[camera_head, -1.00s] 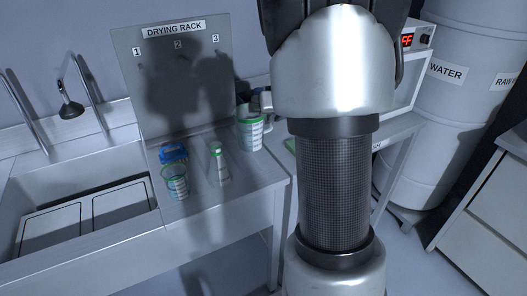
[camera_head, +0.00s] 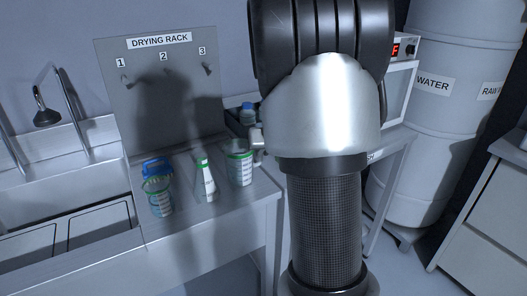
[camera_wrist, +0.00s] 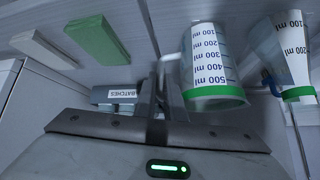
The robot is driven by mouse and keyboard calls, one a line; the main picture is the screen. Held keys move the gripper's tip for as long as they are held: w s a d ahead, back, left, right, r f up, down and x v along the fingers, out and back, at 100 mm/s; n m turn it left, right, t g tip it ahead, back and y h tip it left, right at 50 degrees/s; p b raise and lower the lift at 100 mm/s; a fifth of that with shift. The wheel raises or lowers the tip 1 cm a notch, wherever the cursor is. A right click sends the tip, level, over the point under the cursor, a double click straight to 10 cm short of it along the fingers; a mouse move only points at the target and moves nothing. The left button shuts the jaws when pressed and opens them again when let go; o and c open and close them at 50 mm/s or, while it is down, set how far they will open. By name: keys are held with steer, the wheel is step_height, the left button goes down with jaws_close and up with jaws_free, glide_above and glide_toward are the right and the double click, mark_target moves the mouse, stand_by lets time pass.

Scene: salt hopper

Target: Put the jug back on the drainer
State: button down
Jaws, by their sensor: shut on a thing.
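The jug (camera_head: 241,168) is clear with a green rim and a millilitre scale. It is upright at the right part of the steel drainer (camera_head: 187,217), beside the sink. In the wrist view the jug (camera_wrist: 208,60) appears upside down, with its handle between the fingers. My gripper (camera_wrist: 163,80) is shut on that handle. The jug's base looks at or just above the drainer surface; I cannot tell whether it touches. My forearm hides the area to its right in the head view.
Another green-rimmed jug (camera_head: 161,203) and a blue item (camera_head: 157,166) are farther left. The drying rack board (camera_head: 120,100) rises behind; the sink (camera_head: 60,210) is left. A blue-capped bottle (camera_head: 248,113) stands behind.

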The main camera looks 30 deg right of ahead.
steer(key=c, duration=1.8)
jaws_free()
steer(key=shift+c, duration=0.2)
